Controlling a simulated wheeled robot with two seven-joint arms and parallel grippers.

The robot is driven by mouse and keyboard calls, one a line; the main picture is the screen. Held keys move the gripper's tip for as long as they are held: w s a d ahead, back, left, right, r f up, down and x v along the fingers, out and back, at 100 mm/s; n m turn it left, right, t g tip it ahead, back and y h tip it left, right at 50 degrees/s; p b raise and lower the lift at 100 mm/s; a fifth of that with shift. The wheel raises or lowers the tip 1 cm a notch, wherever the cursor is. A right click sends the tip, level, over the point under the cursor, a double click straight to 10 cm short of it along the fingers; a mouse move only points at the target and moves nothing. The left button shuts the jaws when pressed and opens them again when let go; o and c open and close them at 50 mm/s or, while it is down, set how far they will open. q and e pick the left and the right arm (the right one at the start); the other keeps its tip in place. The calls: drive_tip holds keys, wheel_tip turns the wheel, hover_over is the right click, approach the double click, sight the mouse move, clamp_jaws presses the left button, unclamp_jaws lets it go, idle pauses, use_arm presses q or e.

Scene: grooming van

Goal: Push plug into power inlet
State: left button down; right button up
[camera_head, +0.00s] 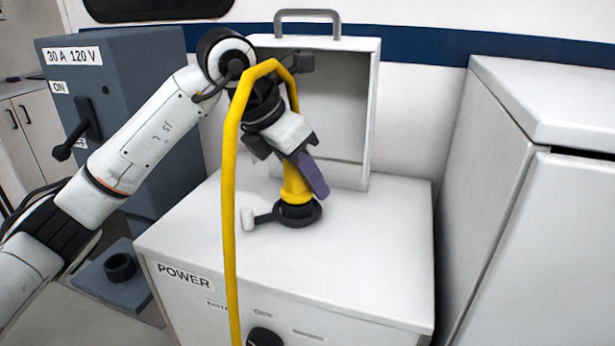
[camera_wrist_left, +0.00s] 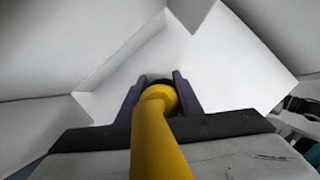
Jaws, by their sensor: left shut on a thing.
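The yellow plug (camera_head: 295,184) stands upright at the black round power inlet (camera_head: 299,213) on top of the white POWER cabinet (camera_head: 372,240). Its lower end meets the inlet's ring; how deep it sits is hidden. My left gripper (camera_head: 307,172) is shut on the plug from above, with purple fingers at its sides. In the left wrist view the plug (camera_wrist_left: 162,95) lies between both fingers, and the inlet is mostly hidden behind it. The yellow cable (camera_head: 230,200) loops over my left wrist and hangs down the cabinet's front. My right gripper is not in view.
A raised white lid with a grey handle (camera_head: 307,14) stands behind the inlet. A small white-tipped black lever (camera_head: 248,218) sticks out left of the inlet. A grey switch box (camera_head: 135,95) stands at left, a tall white cabinet (camera_head: 490,170) at right. The right cabinet top is clear.

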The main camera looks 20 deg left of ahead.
use_arm(q)
drive_tip(key=shift+f, duration=0.4)
drive_tip(key=c, duration=1.2)
unclamp_jaws()
drive_tip(key=b+v, duration=0.1)
drive_tip(key=v, duration=0.8)
drive_tip(key=shift+s+r, duration=0.15)
drive_tip(key=shift+r, duration=0.05)
drive_tip(key=shift+s+a+r, duration=0.15)
drive_tip(key=shift+s+r, duration=0.05)
drive_tip(key=shift+r, duration=0.15)
